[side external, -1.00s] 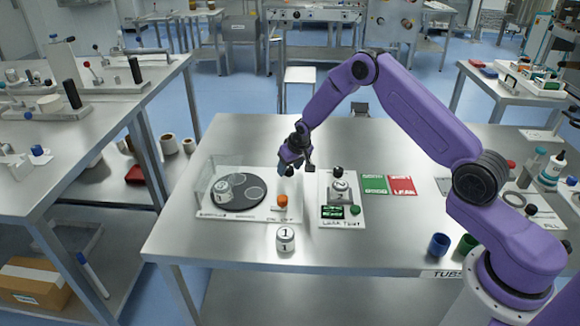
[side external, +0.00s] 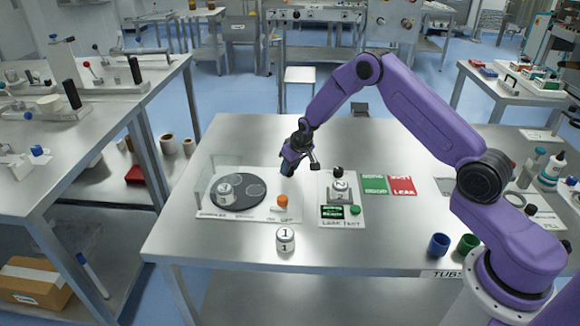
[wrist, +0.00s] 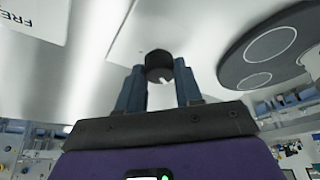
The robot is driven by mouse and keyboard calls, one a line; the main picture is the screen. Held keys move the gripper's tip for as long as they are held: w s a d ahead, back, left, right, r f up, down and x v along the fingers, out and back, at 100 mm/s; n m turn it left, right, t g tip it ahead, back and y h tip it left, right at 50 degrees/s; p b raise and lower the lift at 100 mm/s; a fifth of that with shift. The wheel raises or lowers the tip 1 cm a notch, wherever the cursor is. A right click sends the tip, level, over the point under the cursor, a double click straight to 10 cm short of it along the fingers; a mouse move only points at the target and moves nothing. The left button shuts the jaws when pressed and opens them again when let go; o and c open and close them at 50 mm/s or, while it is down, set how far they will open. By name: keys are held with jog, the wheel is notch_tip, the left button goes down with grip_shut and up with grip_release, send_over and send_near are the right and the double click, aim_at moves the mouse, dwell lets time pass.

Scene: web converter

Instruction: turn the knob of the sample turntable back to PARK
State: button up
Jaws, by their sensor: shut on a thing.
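The sample turntable is a dark disc (side external: 242,201) with pale rings on a white plate, and it shows at the right of the wrist view (wrist: 262,60). A white tub (side external: 224,192) stands on its left part, behind a clear shield. My gripper (side external: 288,172) is low at the plate's back right corner. In the wrist view, a round black knob (wrist: 159,66) with a white mark sits between my two blue fingers (wrist: 160,90); my gripper is shut on it. In the side view my gripper hides the knob. I cannot read its PARK mark.
An orange knob (side external: 282,201) is at the plate's front right. A tub marked 1 (side external: 285,240) stands in front. To the right are the leak test station (side external: 350,213) with a tub marked 2 (side external: 340,187), and green (side external: 375,184) and red (side external: 402,185) cards. The bench behind is clear.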

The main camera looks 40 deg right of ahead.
jog(key=o, duration=1)
jog(key=shift+r, duration=0.1)
jog(key=v, duration=1.7)
jog(key=shift+s, duration=0.15)
jog(key=s+a+r+n+g+y, duration=0.1)
jog(key=s+a+r+n, duration=0.15)
jog(key=s+a, duration=0.5)
jog(key=s+a+r+n+g, duration=0.1)
jog(key=s+a+r+n, duration=0.3)
jog(key=s, duration=0.6)
jog(key=s+n, duration=0.2)
jog(key=s, duration=0.6)
jog(key=s+d+n+g, duration=0.1)
jog(key=s+n, duration=0.1)
jog(key=s, duration=0.6)
jog(key=s+d+f+n+g, duration=0.1)
jog(key=s+n, duration=0.1)
jog(key=s, duration=0.5)
jog(key=shift+s+h, duration=0.3)
jog(key=shift+s, duration=0.1)
